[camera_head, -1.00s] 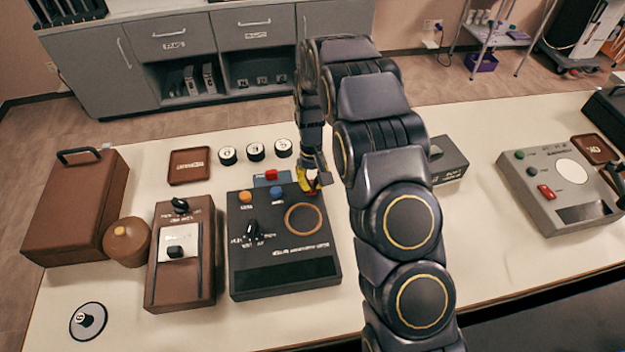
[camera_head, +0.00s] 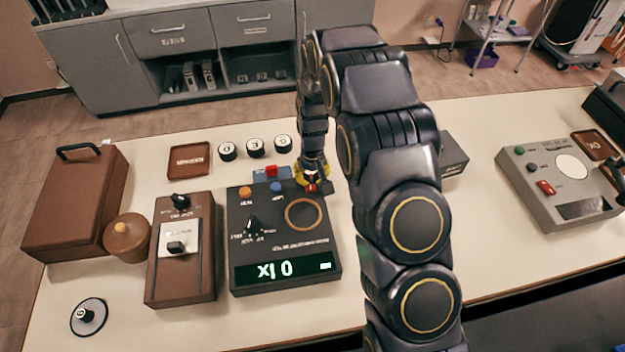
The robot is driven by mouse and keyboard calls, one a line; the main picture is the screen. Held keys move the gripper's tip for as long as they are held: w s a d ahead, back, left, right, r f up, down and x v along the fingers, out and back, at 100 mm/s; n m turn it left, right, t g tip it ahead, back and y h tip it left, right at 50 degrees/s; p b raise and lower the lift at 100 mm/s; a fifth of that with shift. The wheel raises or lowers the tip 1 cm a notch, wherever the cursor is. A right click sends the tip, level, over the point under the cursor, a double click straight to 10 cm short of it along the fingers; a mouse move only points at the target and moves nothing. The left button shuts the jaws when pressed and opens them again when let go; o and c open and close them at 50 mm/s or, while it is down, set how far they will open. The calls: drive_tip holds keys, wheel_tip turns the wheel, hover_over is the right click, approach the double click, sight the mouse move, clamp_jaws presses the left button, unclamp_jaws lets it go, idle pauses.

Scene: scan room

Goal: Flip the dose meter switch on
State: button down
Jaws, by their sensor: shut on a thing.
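The dose meter (camera_head: 270,205) is a black box left of my arm. Its display (camera_head: 286,270) is lit and shows green characters that look like "x1 0". An orange button, a blue button, a copper-coloured ring and a black pointer knob (camera_head: 254,228) are on its top. My gripper (camera_head: 312,183) is at the meter's far right corner, with yellow parts around it. It is shut on a small red part there, which appears to be the dose meter switch (camera_head: 311,188). The fingers hide most of this switch, so its exact tilt cannot be told.
A brown box with a slider panel (camera_head: 162,285) stands close left of the meter. A small blue-grey unit with a red top (camera_head: 271,171) sits just behind it. Black-and-white round pieces (camera_head: 255,148) stand farther back. A grey console (camera_head: 560,180) is at the right. The front left table is mostly clear.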

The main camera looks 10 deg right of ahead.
sight(311, 176)
drive_tip(key=shift+w, duration=0.35)
wheel_tip(311, 176, up, 14)
drive_tip(key=w, duration=0.2)
idle(0.3)
drive_tip(key=shift+s+r+g, duration=0.35)
drive_tip(key=shift+s+g, duration=0.35)
drive_tip(key=shift+g, duration=0.4)
drive_tip(key=shift+f, duration=0.1)
